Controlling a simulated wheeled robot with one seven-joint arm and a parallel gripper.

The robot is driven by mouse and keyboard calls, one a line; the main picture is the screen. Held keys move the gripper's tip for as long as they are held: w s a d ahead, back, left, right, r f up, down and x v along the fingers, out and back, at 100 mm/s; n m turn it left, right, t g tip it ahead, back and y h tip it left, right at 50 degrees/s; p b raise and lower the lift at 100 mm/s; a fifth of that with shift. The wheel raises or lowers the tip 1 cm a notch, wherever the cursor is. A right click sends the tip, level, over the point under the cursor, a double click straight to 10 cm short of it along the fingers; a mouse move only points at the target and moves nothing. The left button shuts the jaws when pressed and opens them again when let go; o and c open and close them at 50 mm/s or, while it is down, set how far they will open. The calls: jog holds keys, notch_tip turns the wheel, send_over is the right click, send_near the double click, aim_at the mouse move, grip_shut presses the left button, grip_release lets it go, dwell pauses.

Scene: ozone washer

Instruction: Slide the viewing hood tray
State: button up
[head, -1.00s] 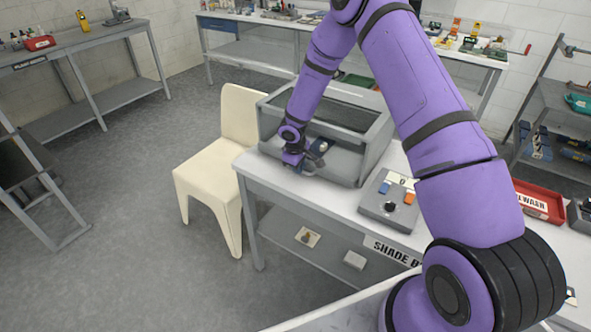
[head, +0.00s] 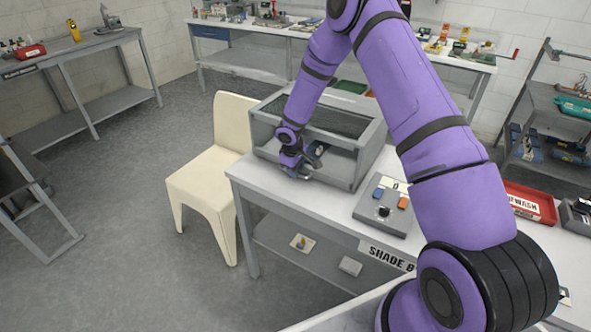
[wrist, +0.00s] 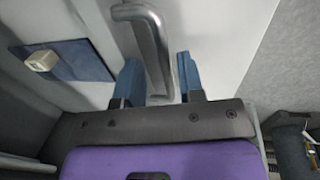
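The grey viewing hood (head: 368,152), a box with a dark glass top, stands on the left part of the white-topped bench. Its tray lies low at the front, mostly hidden by my gripper in the head view. In the wrist view the pale tray (wrist: 205,30) carries a grey metal bar handle (wrist: 150,40). My gripper (head: 304,168) is at the hood's front opening. The exact contact is hard to see.
A cream chair (head: 212,180) stands close to the hood's left. A control box (head: 383,207) with coloured switches sits right of the hood on the bench (head: 335,207). A red tray (head: 530,203) lies further right. Open floor (head: 110,240) extends left.

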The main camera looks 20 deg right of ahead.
notch_tip(320, 180, up, 10)
jog(key=s+a, duration=0.1)
jog(key=shift+a+r, duration=0.15)
jog(key=shift+a, duration=0.1)
dwell(0.4)
jog(key=s+d+r+m, duration=0.1)
jog(key=s+r, duration=0.4)
jog(key=r, duration=0.4)
jog(key=s+r+m+t, duration=0.1)
jog(key=s+r, duration=0.4)
jog(key=r, duration=0.3)
jog(key=s+d+r+m, duration=0.15)
jog(key=s+r, duration=0.25)
jog(key=r, duration=0.5)
jog(key=s+r+m+t, duration=0.1)
jog(key=s+r, duration=0.2)
jog(key=s, duration=0.6)
jog(key=s+a+r+m+t+y, duration=0.1)
jog(key=s+r, duration=0.2)
jog(key=s, duration=0.6)
jog(key=s+r+m, duration=0.2)
jog(key=s+r, duration=0.1)
jog(key=s, duration=0.5)
jog(key=shift+s+a+r+t+y, duration=0.25)
jog(key=shift+s+a+t+y, duration=0.15)
